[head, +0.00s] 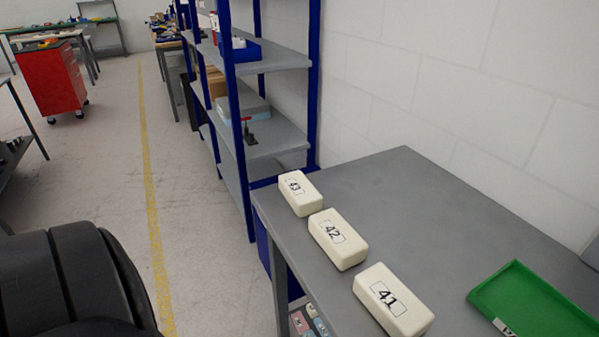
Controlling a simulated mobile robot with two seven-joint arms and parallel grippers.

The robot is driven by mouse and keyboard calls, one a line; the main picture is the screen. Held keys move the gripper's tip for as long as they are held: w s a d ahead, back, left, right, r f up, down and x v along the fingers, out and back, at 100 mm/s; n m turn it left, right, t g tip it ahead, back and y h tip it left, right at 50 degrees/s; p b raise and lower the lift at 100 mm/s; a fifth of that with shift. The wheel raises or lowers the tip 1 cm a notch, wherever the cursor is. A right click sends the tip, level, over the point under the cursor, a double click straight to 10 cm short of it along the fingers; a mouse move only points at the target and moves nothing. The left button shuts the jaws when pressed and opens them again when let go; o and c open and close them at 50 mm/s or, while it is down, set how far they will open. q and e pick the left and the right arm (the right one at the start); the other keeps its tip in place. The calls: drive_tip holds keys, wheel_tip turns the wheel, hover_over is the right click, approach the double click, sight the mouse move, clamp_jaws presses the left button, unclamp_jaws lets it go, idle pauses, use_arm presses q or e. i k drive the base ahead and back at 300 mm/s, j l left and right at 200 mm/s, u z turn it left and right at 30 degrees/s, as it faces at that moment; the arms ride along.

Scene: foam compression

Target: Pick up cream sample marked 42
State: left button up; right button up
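The cream sample marked 42 (345,250) lies on the grey table (440,215), label facing up. It is the middle one of three cream blocks in a row along the table's left edge. The block marked 43 (305,203) is behind it and the block marked 41 (388,312) is in front, cut by the frame's bottom edge. The blocks are apart from each other. A black rounded part of my own body fills the lower left corner. Neither gripper is in view.
A green tray (490,294) lies on the table at the right. The table between tray and blocks is clear. A blue-framed shelf (313,75) stands behind the table's left end. A red cabinet (72,95) is far left. Colored items (312,322) show under the table.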

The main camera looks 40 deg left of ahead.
sight(343, 246)
drive_tip(key=u, duration=1.2)
drive_tip(key=i+j, duration=0.4)
drive_tip(key=j, duration=0.25)
drive_tip(key=i+j+z, duration=0.1)
drive_tip(key=z, duration=0.25)
drive_tip(key=j+z, duration=0.35)
drive_tip(key=i+j+z, duration=0.1)
drive_tip(key=z, duration=0.25)
